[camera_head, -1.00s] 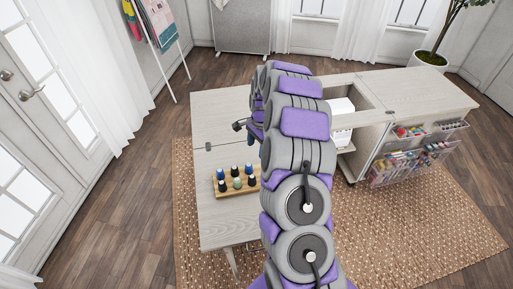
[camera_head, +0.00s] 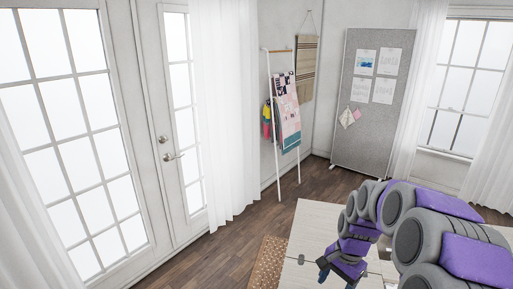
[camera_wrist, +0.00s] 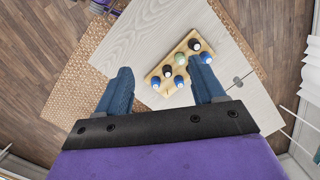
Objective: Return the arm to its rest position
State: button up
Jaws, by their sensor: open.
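My gripper (camera_wrist: 164,88) is open and empty in the wrist view, its two blue fingers spread apart. Between and beyond them, lower down, a wooden rack (camera_wrist: 165,83) with several thread spools lies on the pale cabinet top (camera_wrist: 135,38). In the head view my purple and grey arm reaches in from the right edge. It is bent, with my gripper (camera_head: 336,276) hanging low over the cabinet top (camera_head: 318,222). The fingertips are small there. The rack is not visible in the head view.
White glazed doors (camera_head: 160,150) stand at the left. A white ladder rack (camera_head: 276,150) with fabrics leans by the wall, and a grey pinboard (camera_head: 372,125) stands behind the cabinet.

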jog(key=s+a+r+n, duration=0.3)
jog(key=s, duration=0.3)
jog(key=s+a+r+n, duration=0.2)
jog(key=s+a+r, duration=0.1)
jog(key=s, duration=0.4)
jog(key=s+a+n+g+h+b, duration=0.1)
jog(key=s+n, duration=0.4)
jog(key=s, duration=1.3)
jog(key=shift+h, duration=0.3)
